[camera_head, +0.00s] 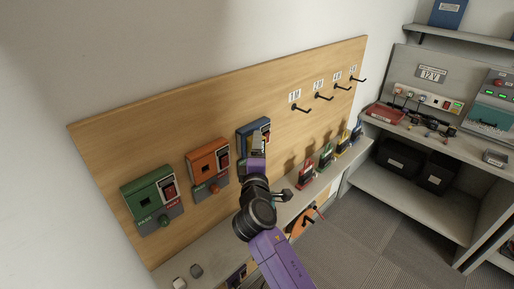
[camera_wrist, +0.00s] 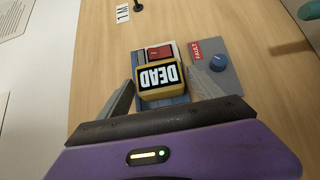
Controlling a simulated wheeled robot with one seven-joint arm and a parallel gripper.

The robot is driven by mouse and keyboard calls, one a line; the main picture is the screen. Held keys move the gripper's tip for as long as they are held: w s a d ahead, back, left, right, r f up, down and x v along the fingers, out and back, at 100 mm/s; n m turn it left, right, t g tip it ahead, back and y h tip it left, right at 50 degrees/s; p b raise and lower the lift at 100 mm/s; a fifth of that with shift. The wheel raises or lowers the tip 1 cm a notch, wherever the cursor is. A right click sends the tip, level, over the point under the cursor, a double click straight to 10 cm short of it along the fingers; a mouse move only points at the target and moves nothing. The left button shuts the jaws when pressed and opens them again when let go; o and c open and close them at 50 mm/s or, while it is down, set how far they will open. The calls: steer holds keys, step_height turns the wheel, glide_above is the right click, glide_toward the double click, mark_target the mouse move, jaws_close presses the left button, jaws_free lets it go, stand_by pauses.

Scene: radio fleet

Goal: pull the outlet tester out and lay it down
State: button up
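The outlet tester (camera_wrist: 160,78) is a yellow block with a black face reading DEAD, upside down in the wrist view. It sits at the blue panel (camera_wrist: 180,97) on the wooden board. The same blue panel (camera_head: 246,136) shows in the head view, partly covered by my gripper (camera_head: 258,145), which hides the tester there. In the wrist view my gripper (camera_wrist: 162,84) has one finger on each side of the tester. The fingers look open, with the tips close to its sides; contact is hard to judge.
A red switch (camera_wrist: 160,53) and a blue knob (camera_wrist: 218,63) lie close around the tester. Green (camera_head: 147,196) and orange (camera_head: 206,162) panels are to the left. Several colored devices (camera_head: 326,157) stand on the shelf below empty hooks (camera_head: 300,108). A workbench (camera_head: 410,135) is at the right.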

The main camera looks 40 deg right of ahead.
jaws_close()
steer(key=shift+s+p, duration=0.45)
steer(key=shift+s, duration=1)
stand_by(1.1)
steer(key=shift+s+d+p, duration=0.1)
steer(key=shift+s+p, duration=0.25)
steer(key=shift+s, duration=1.2)
